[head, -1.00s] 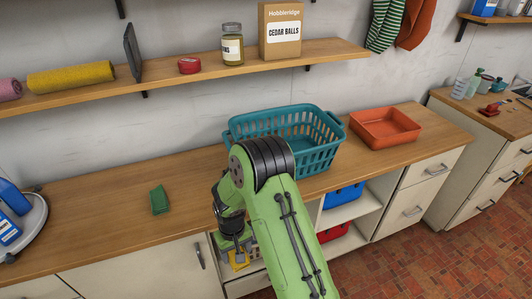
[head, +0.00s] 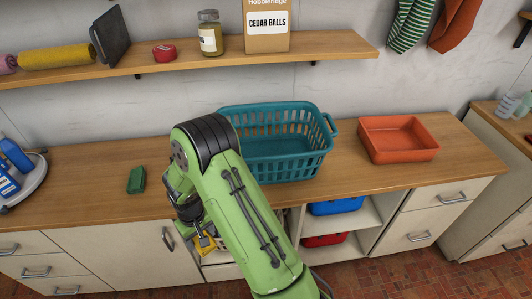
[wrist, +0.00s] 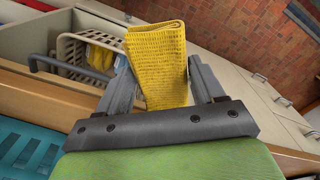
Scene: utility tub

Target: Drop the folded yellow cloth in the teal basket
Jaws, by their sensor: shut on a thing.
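The folded yellow cloth (wrist: 158,65) is between the two fingers of my gripper (wrist: 160,85), which is shut on it, in the wrist view. In the head view a small part of the cloth (head: 203,241) shows beside my gripper (head: 198,238), below the counter's front edge. The teal basket (head: 285,162) stands on the counter behind my arm, up and to the right of the gripper. Its left part is partly hidden by my arm, and the part of its inside I can see looks empty. A teal corner also shows in the wrist view (wrist: 28,147).
An orange tray (head: 398,152) stands right of the basket. A green block-like item (head: 136,180) lies on the counter (head: 85,190) to the left. Below are open shelves with a blue bin (head: 336,206) and a red bin (head: 325,240). A white basket (wrist: 75,50) shows in the wrist view.

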